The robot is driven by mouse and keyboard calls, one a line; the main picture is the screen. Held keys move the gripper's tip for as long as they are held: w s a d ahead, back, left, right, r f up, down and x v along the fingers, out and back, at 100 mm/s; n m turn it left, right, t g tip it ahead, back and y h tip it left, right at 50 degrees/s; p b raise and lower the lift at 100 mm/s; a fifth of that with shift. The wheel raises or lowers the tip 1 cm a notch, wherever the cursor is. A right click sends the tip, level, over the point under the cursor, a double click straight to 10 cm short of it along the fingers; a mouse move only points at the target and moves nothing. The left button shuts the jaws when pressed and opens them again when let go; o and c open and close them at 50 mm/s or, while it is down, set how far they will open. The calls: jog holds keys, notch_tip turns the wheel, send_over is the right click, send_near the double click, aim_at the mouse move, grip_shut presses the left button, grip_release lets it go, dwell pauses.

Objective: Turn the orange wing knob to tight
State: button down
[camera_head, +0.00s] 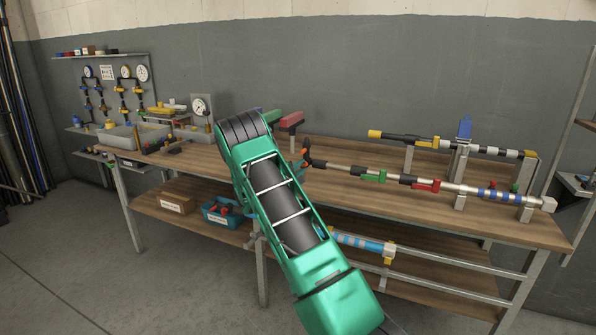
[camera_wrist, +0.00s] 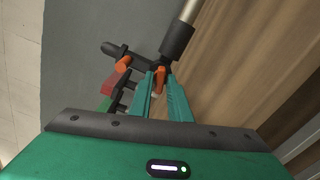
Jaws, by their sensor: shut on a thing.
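The orange wing knob (camera_wrist: 159,80) sits between the two teal fingers of my gripper (camera_wrist: 160,88) in the wrist view. My gripper is shut on it, and the fingers hide part of its sides. The knob is on a black branched fitting (camera_wrist: 163,60) at the end of a metal pipe (camera_wrist: 188,12). A second orange piece (camera_wrist: 123,65) shows on the left branch. In the head view my green arm reaches to the left end of the pipe on the bench (camera_head: 340,168); only a small bit of orange shows there. I cannot tell the knob's turned angle.
The wooden bench (camera_head: 350,196) carries the pipe with green and red valve handles (camera_head: 425,185). A second pipe (camera_head: 495,150) lies behind, near a blue upright piece (camera_head: 464,130). Red and green T-shaped pieces (camera_head: 291,121) stand behind my arm. A blue bin (camera_head: 222,213) is on the lower shelf.

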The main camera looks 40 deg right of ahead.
jog(key=m, duration=0.6)
jog(key=shift+f, duration=0.2)
jog(key=m, duration=0.6)
jog(key=shift+f, duration=0.1)
jog(key=m, duration=0.5)
jog(key=shift+s+a, duration=0.1)
jog(key=shift+f+m, duration=0.1)
jog(key=shift+m, duration=2.1)
jog(key=c, duration=1.8)
grip_release()
jog(key=shift+c, duration=0.2)
jog(key=shift+r, duration=0.2)
